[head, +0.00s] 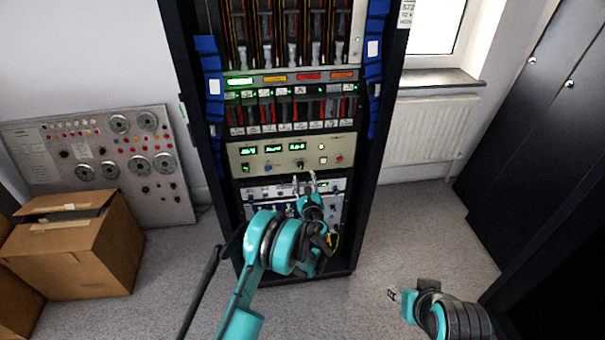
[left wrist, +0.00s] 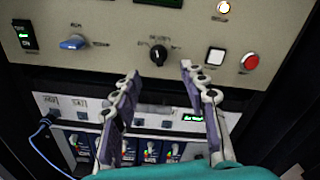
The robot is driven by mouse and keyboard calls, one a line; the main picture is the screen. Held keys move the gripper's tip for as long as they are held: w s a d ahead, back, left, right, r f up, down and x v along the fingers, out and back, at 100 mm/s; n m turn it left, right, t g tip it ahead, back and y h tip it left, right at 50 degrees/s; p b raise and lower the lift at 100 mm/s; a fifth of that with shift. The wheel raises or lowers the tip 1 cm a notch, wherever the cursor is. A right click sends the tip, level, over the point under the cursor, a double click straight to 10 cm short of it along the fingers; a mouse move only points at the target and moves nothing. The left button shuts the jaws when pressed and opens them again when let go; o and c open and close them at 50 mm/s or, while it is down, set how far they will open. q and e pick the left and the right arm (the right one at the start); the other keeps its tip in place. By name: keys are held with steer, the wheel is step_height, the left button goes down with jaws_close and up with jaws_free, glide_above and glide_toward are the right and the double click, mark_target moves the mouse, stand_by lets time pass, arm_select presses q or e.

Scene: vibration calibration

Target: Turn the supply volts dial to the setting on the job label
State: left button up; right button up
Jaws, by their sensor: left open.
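The beige panel (head: 243,158) in the rack carries a black knob (left wrist: 158,55) and a blue knob (left wrist: 73,43). Their printed names are too blurred to read, so I cannot tell which is the supply volts dial. My left gripper (head: 304,178) is open just in front of this panel. In the left wrist view its fingertips (left wrist: 160,70) stand on either side below the black knob, with nothing between them. A white label (head: 407,12), partly cut off, is at the rack's top right. My right gripper (head: 392,294) is low at the right, away from the rack.
A white button (left wrist: 215,56) and a red button (left wrist: 250,62) sit right of the black knob. A rocker switch (left wrist: 25,35) is at the left. A lower module with a blue cable (left wrist: 45,122) is under the fingers. Cardboard boxes (head: 70,255) stand left.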

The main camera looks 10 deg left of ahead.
mark_target(303, 167)
arm_select(q)
steer(key=b+x, duration=0.1)
steer(key=x, duration=0.3)
steer(key=shift+w+a, duration=0.15)
steer(key=shift+w, duration=0.25)
jaws_close()
steer(key=n, duration=0.4)
steer(key=shift+r, duration=0.1)
steer(key=shift+d+r+n, duration=0.1)
steer(key=shift+d+n, duration=0.05)
steer(key=shift+n, duration=0.8)
steer(key=shift+d+n, duration=0.1)
steer(key=shift+n, duration=0.85)
